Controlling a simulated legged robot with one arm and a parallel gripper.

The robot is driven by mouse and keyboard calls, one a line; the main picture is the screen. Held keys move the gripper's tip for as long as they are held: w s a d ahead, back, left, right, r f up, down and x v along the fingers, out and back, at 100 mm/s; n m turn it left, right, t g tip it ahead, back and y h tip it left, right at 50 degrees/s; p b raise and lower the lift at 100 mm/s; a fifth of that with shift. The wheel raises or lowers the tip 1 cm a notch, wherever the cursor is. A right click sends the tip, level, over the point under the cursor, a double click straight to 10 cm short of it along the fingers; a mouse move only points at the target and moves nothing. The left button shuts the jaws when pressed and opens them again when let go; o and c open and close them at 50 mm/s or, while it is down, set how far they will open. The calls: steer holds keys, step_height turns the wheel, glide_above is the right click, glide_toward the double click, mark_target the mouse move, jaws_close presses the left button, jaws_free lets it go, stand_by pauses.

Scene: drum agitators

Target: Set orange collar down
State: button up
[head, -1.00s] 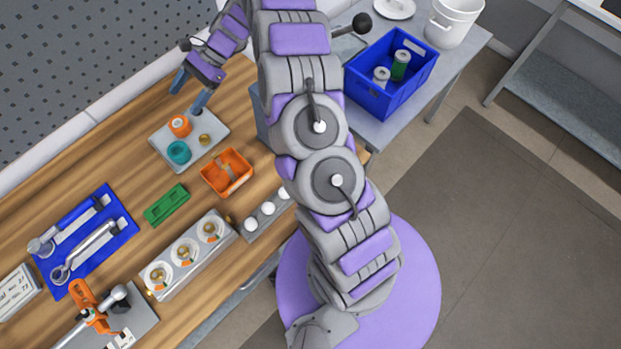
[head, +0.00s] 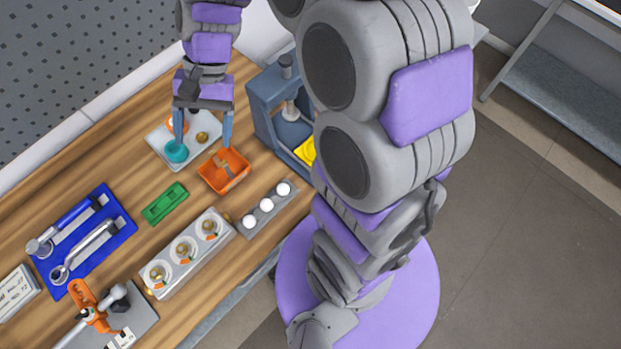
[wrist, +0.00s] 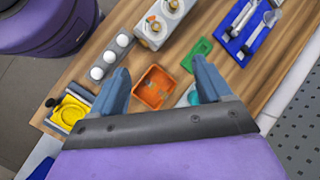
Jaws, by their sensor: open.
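The orange collar (head: 186,127) stands on the light grey plate (head: 160,140) on the bench, partly hidden behind one finger of my gripper. The teal collar (head: 177,152) stands in front of it on the same plate. A small brass piece (head: 202,137) is on the plate to the right. My gripper (head: 203,141) is open and empty, its fingers pointing down above the plate and the orange tray. In the wrist view the teal collar (wrist: 194,98) shows beside one finger. I cannot make out the orange collar there.
An orange tray (head: 224,171) stands right of the plate, with a green tray (head: 164,203) in front. A grey block with several dials (head: 190,250) and a strip with white knobs (head: 266,205) lie nearer. A blue-grey press (head: 270,100) stands at the right. Tools lie on a blue mat (head: 85,240).

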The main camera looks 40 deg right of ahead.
steer(key=s+d+n+h, duration=0.2)
steer(key=s+d, duration=0.3)
steer(key=s, duration=0.5)
steer(key=s+d+n+t+h, duration=0.1)
steer(key=s+d+n+h, duration=0.2)
steer(key=s, duration=0.7)
steer(key=shift+d+f+h, duration=0.2)
steer(key=shift+d+h, duration=0.1)
steer(key=shift+d, duration=0.8)
